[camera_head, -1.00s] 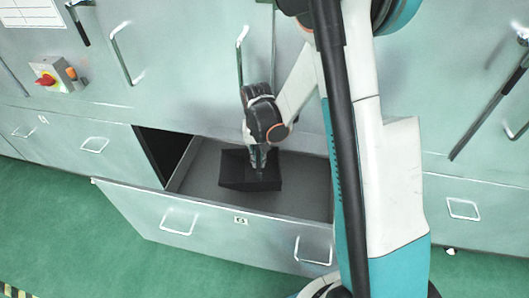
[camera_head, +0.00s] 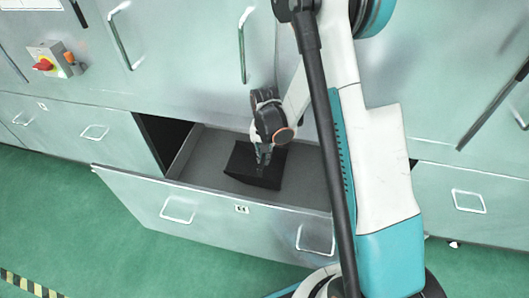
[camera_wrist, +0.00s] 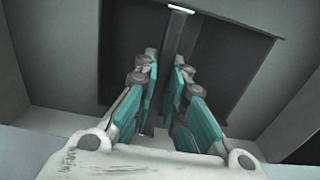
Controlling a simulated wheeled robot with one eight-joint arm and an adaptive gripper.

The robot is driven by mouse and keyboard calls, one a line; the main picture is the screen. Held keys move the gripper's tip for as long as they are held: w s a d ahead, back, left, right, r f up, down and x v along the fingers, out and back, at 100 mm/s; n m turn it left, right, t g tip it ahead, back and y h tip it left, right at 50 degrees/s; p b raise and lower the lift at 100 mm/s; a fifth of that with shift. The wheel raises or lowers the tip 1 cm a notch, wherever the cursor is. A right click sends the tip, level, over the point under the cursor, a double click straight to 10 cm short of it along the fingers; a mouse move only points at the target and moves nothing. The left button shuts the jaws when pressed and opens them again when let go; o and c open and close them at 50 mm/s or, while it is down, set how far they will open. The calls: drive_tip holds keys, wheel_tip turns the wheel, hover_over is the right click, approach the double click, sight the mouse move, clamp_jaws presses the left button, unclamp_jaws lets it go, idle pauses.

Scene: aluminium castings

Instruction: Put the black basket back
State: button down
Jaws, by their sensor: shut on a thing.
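The black basket (camera_head: 240,168) is inside the open grey drawer (camera_head: 205,160) in the head view. It sits at an angle to the drawer walls; I cannot tell whether it touches the drawer floor. My gripper (camera_head: 264,166) reaches down from above into the basket. In the wrist view, my gripper (camera_wrist: 160,95) has its teal-padded fingers on either side of a narrow upright strip across the basket (camera_wrist: 230,60). The fingers are shut on this part of the basket. My arm hides the drawer's right end in the head view.
The drawer front (camera_head: 205,202) stands out from the cabinet wall over the green floor (camera_head: 60,220). Closed doors with bar handles rise behind. Drawer room is free left of the basket.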

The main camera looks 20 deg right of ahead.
drive_tip(key=shift+f, duration=0.6)
drive_tip(key=shift+f, duration=0.5)
drive_tip(key=c, duration=1.6)
unclamp_jaws()
wheel_tip(320, 180, up, 12)
drive_tip(key=shift+r, duration=0.1)
